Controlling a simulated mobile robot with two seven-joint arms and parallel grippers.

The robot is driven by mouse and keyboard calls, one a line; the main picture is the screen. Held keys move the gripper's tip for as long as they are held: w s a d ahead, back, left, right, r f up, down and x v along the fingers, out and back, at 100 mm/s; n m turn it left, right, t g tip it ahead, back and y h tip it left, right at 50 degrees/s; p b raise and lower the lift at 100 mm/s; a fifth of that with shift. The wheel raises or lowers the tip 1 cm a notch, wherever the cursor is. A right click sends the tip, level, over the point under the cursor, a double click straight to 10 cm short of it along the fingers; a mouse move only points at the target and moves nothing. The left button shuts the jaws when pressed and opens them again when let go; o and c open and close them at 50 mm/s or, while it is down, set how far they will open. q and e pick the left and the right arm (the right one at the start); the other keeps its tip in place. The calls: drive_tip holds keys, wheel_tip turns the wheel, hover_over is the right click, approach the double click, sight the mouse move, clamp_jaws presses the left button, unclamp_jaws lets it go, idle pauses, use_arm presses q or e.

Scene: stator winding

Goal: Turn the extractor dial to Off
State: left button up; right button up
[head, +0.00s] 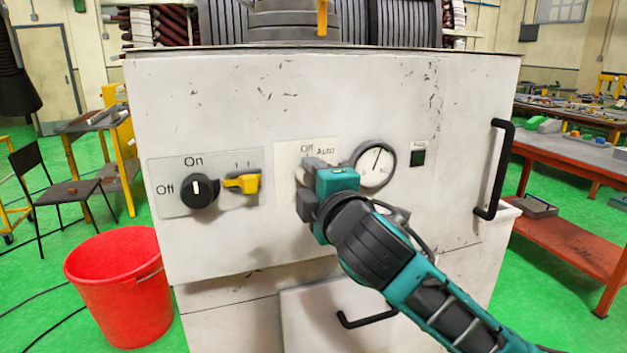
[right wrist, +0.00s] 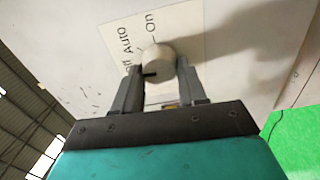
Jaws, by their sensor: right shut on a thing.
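The extractor dial (right wrist: 158,60) is a pale round knob on a white label plate marked Off, Auto and On. The plate (head: 285,157) also shows in the head view, with Off and Auto readable. My right gripper (right wrist: 157,78) is shut on the dial, one finger on each side. In the head view the right gripper (head: 306,180) covers most of the dial. A short dark mark shows on the dial's left side in the right wrist view, on the side of the partly hidden Off lettering. Its exact setting is hard to tell. My left gripper is not in view.
A black On/Off knob (head: 200,191) and a yellow switch (head: 242,183) are left on the white panel (head: 230,100). A round gauge (head: 375,164) sits close right of my gripper. A black handle (head: 494,168) sticks out at right. A red bucket (head: 120,290) stands lower left.

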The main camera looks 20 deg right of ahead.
drive_tip(key=shift+n, duration=0.4)
drive_tip(key=o, duration=1.1)
drive_tip(key=shift+c, duration=0.2)
